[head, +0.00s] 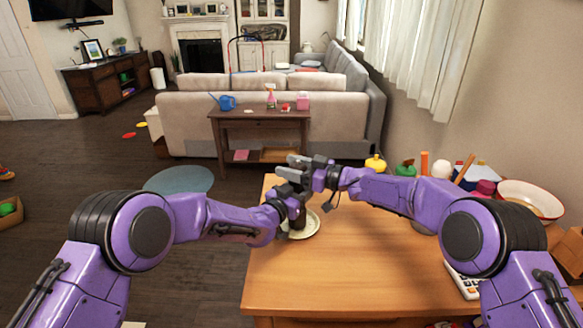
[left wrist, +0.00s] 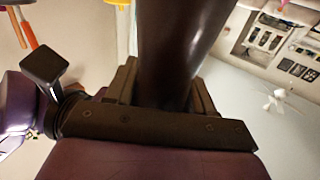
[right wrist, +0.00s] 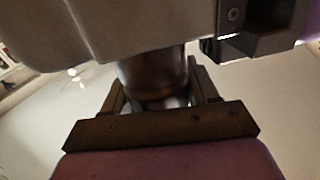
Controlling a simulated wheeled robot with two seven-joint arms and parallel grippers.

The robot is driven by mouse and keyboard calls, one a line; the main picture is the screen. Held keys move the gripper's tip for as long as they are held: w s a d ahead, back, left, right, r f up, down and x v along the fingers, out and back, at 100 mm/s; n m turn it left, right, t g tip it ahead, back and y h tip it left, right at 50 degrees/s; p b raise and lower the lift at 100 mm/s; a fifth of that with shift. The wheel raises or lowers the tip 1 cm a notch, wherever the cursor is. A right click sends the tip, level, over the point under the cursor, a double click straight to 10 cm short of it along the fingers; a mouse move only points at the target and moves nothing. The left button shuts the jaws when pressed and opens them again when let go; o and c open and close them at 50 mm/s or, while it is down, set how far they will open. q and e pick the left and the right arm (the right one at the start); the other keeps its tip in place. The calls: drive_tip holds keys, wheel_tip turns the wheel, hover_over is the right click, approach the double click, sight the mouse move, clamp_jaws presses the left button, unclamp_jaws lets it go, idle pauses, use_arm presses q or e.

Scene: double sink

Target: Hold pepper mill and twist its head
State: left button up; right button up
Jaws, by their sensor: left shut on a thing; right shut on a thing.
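The pepper mill (head: 298,219) is dark brown and stands upright over a pale plate (head: 314,230) at the table's far left; my grippers hide much of it. My left gripper (head: 292,203) is shut on the mill's body, which fills the middle of the left wrist view (left wrist: 180,50). My right gripper (head: 296,172) is above the left one and shut on the mill's upper part, a dark band with a shiny piece in the right wrist view (right wrist: 153,75). The two grippers are stacked close together.
The wooden table (head: 340,265) is clear in front. At its right are a white bowl (head: 530,200), a calculator (head: 463,280), a yellow item (head: 375,164) and a green item (head: 405,169). A side table (head: 260,118) and sofa (head: 180,115) stand farther back.

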drive_tip(key=m+t+h, duration=0.1)
drive_tip(key=t, duration=0.1)
drive_tip(key=m+t+h, duration=0.1)
drive_tip(key=m+t, duration=0.1)
drive_tip(key=shift+w+d+r, duration=0.1)
drive_tip(key=shift+w, duration=0.05)
drive_tip(key=shift+w+d+m+t+h, duration=0.1)
drive_tip(key=shift+m+t+h, duration=0.6)
drive_tip(key=shift+h, duration=0.15)
drive_tip(key=shift+w+d+m+t+h, duration=0.1)
drive_tip(key=shift+m+t+h, duration=0.55)
drive_tip(key=shift+h, duration=0.2)
drive_tip(key=o, duration=1)
